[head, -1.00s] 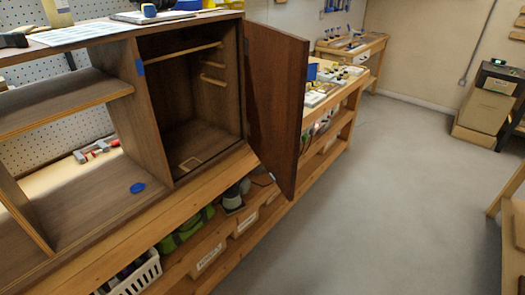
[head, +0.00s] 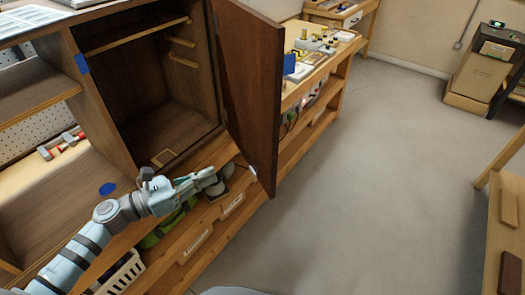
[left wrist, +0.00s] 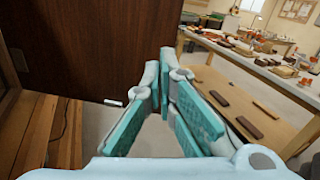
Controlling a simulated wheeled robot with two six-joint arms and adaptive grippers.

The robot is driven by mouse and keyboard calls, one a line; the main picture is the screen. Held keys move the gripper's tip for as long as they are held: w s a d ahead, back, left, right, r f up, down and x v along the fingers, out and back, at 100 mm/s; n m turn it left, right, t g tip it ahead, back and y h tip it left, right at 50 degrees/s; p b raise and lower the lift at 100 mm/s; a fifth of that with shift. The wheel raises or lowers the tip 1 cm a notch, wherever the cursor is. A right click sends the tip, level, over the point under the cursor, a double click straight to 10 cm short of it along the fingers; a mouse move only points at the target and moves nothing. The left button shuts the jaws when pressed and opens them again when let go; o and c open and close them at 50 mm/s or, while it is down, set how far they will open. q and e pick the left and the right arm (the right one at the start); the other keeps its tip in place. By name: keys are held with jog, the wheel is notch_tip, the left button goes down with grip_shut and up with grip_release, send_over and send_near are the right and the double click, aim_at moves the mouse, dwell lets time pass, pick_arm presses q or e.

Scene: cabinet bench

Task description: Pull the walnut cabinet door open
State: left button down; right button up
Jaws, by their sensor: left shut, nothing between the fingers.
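The walnut cabinet door (head: 256,85) stands wide open, swung out from the right side of the cabinet (head: 107,122). The cabinet's right compartment is open to view and holds pale rails. In the left wrist view the dark door (left wrist: 100,45) fills the upper left, its free edge just behind my fingertips. My left gripper (head: 212,180) is in front of the compartment's lower edge, left of the door's lower part. Its fingers (left wrist: 166,80) are shut and empty. I cannot tell if they touch the door. My right gripper is out of view.
The wooden bench (head: 285,165) under the cabinet has a lower shelf with bins and a white basket (head: 122,275). Another table (head: 508,215) stands at the right. The grey floor (head: 385,190) between them is clear.

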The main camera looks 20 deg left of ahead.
pick_arm(q)
jog(key=w+d+m+p, duration=0.1)
jog(key=w+d+p, duration=0.1)
jog(key=w+d, duration=0.2)
jog(key=w+d+r+m+g+h+p, duration=0.1)
jog(key=w+d, duration=0.3)
jog(key=d, duration=0.4)
jog(key=shift+r+m+p, duration=0.3)
jog(key=shift+m+p, duration=0.1)
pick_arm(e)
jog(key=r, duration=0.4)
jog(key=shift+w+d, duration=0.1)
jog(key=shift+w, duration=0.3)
pick_arm(q)
jog(key=shift+w+d, duration=0.1)
jog(key=shift+w, duration=0.05)
